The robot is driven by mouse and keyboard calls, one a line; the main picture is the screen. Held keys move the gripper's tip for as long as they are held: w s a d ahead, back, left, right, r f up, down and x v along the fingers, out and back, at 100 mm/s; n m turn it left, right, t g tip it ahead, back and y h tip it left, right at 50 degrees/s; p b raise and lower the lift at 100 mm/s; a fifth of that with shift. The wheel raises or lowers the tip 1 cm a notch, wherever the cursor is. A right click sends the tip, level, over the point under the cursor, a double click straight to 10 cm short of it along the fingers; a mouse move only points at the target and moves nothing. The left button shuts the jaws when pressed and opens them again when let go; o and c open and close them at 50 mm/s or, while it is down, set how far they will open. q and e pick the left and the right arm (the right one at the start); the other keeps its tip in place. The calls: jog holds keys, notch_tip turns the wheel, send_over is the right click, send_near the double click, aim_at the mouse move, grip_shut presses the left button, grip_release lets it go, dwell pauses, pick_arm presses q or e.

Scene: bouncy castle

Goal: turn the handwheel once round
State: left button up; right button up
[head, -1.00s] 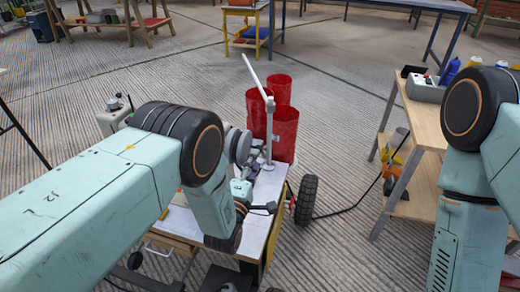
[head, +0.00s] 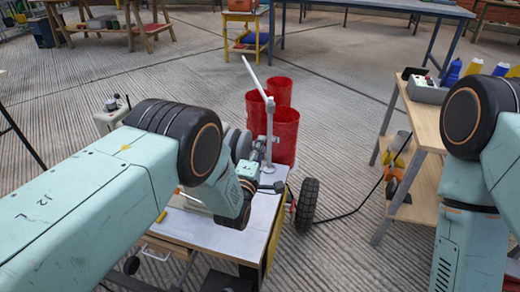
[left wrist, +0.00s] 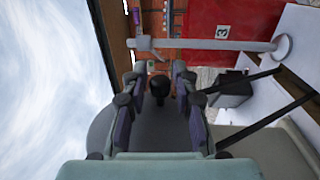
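A grey disc, apparently the handwheel (head: 240,146), shows in part behind my left wrist in the head view. A grey rounded surface that may be its rim shows low in the left wrist view (left wrist: 265,150). A black round knob (left wrist: 160,86) shows between the fingers of my left gripper (left wrist: 157,84), with gaps on both sides. I cannot tell whether the knob is fully between the fingertips or just beyond them. In the head view my left gripper (head: 262,157) is over the white-topped table, partly hidden by its wrist. My right gripper is out of view.
A white post (head: 269,130) with a slanted arm stands on the table (head: 240,238), close to my left gripper. Red bins (head: 286,133) stand behind it. A black wheel (head: 306,204) is at the table's right side. A wooden bench (head: 425,120) is further right.

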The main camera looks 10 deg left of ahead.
pick_arm(q)
grip_shut()
jog(key=shift+t+b, duration=0.5)
jog(key=shift+b, duration=0.3)
jog(key=t+b, duration=0.2)
jog(key=b, duration=0.1)
jog(key=shift+w+r+h, duration=0.15)
jog(key=shift+h, duration=0.15)
jog(key=shift+r+t+b, duration=0.35)
jog(key=shift+t+b, duration=0.05)
jog(key=shift+t, duration=0.4)
jog(key=shift+r+t+h, duration=0.3)
jog(key=shift+r+t, duration=0.1)
jog(key=shift+t, duration=0.5)
jog(key=shift+r+t, duration=0.15)
jog(key=shift+t, duration=0.25)
